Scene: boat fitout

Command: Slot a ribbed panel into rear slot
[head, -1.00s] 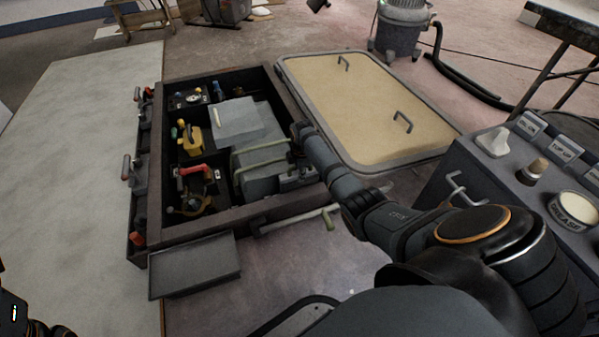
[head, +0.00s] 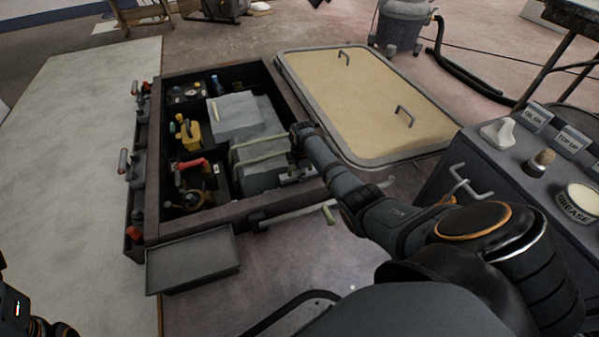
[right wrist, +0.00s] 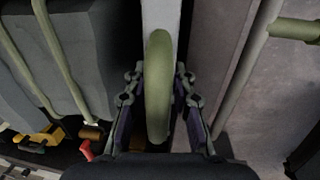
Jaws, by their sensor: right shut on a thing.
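My right gripper (head: 298,137) reaches down into the right side of an open dark box (head: 205,218). In the right wrist view its fingers (right wrist: 158,105) are shut around a curved green handle (right wrist: 159,85). A pale upright strip (right wrist: 161,15) shows just behind the handle; it may be the panel, but I can make out no ribs. A grey block (right wrist: 75,55) with two green bars stands left of it; the block also shows in the head view (head: 262,178). My left gripper is out of view.
The box wall (right wrist: 220,60) runs close right of the gripper. A beige lid (head: 365,100) lies behind, a grey tray (head: 193,263) in front. A grey console (head: 500,175) stands right.

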